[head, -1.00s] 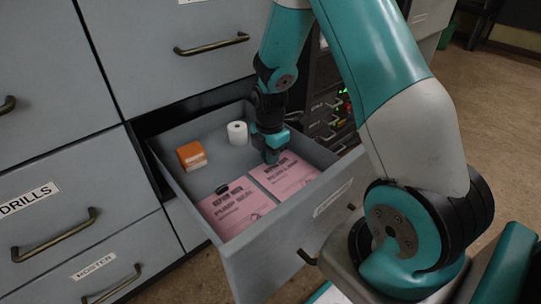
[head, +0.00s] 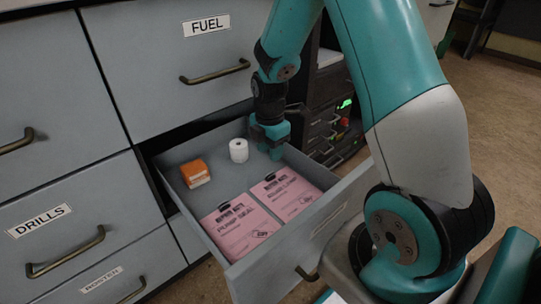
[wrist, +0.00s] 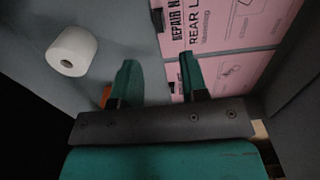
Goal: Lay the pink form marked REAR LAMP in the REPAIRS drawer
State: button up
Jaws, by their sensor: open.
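The pink form marked REAR LAMP (head: 287,196) lies flat on the floor of the open drawer (head: 203,248), at its right side. Its heading reads REAR L in the wrist view (wrist: 228,25), where the rest is cut off. A second pink form, marked PUMP SEAL (head: 240,230), lies beside it on the left. My gripper (head: 271,146) is inside the drawer, just behind the REAR LAMP form, pointing down. In the wrist view my gripper (wrist: 160,82) has its fingers apart with nothing between them. The open drawer's front label is too oblique to read.
A white paper roll (head: 238,150) and an orange box (head: 195,173) stand in the back of the drawer. The closed FUEL drawer (head: 165,50) is above, the DRILLS drawer (head: 70,215) to the left. Drawer walls close in around my gripper.

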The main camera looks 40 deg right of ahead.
jog(key=s+a+r+m+y+p, duration=0.1)
jog(key=s+a+r+m, duration=0.15)
jog(key=a+r, duration=0.4)
jog(key=s+a+r+m+y, duration=0.1)
jog(key=s+a+r+m, duration=0.15)
jog(key=a+r, duration=0.4)
jog(key=s+a+r+m+y, duration=0.1)
jog(key=s+a+r+m, duration=0.2)
jog(key=s, duration=0.5)
jog(key=s+a+r+m+y, duration=0.1)
jog(key=s+a+r+m, duration=0.2)
jog(key=s+a+r, duration=0.2)
jog(key=s+a, duration=0.1)
jog(key=s, duration=0.1)
jog(key=shift+s, duration=0.4)
jog(key=shift+a, duration=0.1)
